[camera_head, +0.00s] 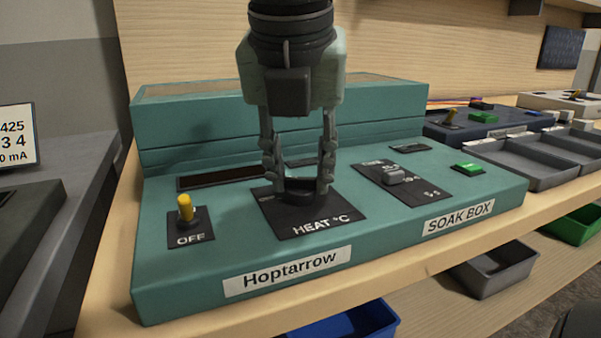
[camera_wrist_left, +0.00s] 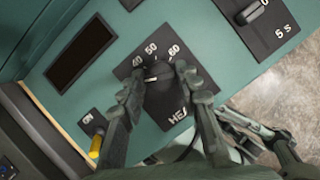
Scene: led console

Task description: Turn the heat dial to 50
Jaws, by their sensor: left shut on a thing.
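The teal console's black heat dial (camera_head: 299,196) sits on a dark plate marked HEAT °C (camera_head: 318,226). My left gripper (camera_head: 297,187) comes down from above, its two fingers closed on either side of the dial. In the left wrist view, the fingers flank the dial (camera_wrist_left: 158,72), and the numbers 40, 50 and 60 show around its far side. The fingers and shadow partly hide the dial, and I cannot tell its exact setting.
A yellow toggle (camera_head: 185,207) marked OFF stands left of the dial. A grey slider (camera_head: 393,176) and a green button (camera_head: 468,168) are to the right. Grey trays (camera_head: 522,162) and a dark blue device (camera_head: 478,121) lie beyond the console's right end.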

